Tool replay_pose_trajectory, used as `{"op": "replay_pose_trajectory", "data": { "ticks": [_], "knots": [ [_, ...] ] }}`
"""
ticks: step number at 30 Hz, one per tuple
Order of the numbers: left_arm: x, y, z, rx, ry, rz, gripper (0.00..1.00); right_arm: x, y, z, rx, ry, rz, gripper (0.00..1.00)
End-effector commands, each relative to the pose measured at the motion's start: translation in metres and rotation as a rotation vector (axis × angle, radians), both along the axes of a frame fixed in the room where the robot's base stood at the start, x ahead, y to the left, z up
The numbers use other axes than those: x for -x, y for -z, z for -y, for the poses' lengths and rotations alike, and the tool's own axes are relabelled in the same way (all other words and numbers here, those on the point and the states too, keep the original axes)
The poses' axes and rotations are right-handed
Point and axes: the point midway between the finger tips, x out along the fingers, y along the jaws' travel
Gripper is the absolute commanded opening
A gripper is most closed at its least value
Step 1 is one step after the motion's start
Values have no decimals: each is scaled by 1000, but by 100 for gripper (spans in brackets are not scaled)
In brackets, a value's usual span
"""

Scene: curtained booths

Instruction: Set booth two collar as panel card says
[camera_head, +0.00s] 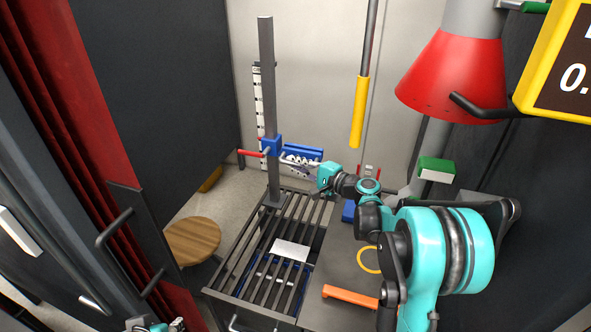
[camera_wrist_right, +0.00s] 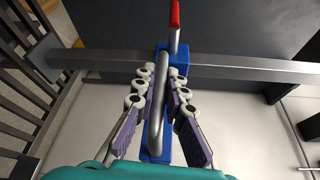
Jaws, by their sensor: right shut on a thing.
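A blue collar (camera_head: 271,146) sits around an upright grey post (camera_head: 266,80) above a slatted rack. It has a red-tipped lever (camera_head: 250,153) on its left and a blue arm with a metal handle on its right. My right gripper (camera_head: 310,170) is shut on this metal handle (camera_wrist_right: 160,95), which runs between its fingers in the right wrist view; the collar (camera_wrist_right: 178,62) shows there too. A yellow-framed panel (camera_head: 565,70) at the upper right is cut off; only "0." reads. A small part of my left arm (camera_head: 155,326) shows at the bottom edge; its fingers cannot be made out.
A black-and-white scale strip (camera_head: 258,100) stands behind the post. A yellow rod grip (camera_head: 359,112) and red shade (camera_head: 455,75) hang nearby. A round wooden stool (camera_head: 192,241) and red curtain (camera_head: 70,90) are left.

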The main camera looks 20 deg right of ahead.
Motion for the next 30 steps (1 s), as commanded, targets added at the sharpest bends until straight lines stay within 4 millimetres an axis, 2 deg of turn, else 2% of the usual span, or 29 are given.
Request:
{"op": "replay_pose_trajectory", "data": {
  "ticks": [1, 3, 6, 14, 15, 17, 26, 30],
  "knots": [
    [0, -16, 0, 0, 0, 0, 40, 0, -23, 1, -4, 2, 2, 0],
    [0, -24, 0, 0, 0, 0, 40, -1, -35, 1, -5, 2, 1, 0],
    [0, -27, 0, 0, 0, 0, 40, -1, -42, 1, -5, 3, 1, 0],
    [0, -24, 0, 0, 0, 0, 40, -1, -39, 1, -4, 3, 1, 0],
    [0, -24, 0, 0, 0, 0, 40, -1, -39, 1, -4, 3, 1, 16],
    [0, -24, 0, 0, 0, 0, 40, 0, -39, 1, -3, 3, 1, 32],
    [0, -24, 0, 0, 0, 0, 40, 0, -38, 1, -3, 2, 0, 32],
    [0, -24, 0, 0, 0, 0, 40, 9, -39, 8, -2, 4, 0, 32]
  ]
}}
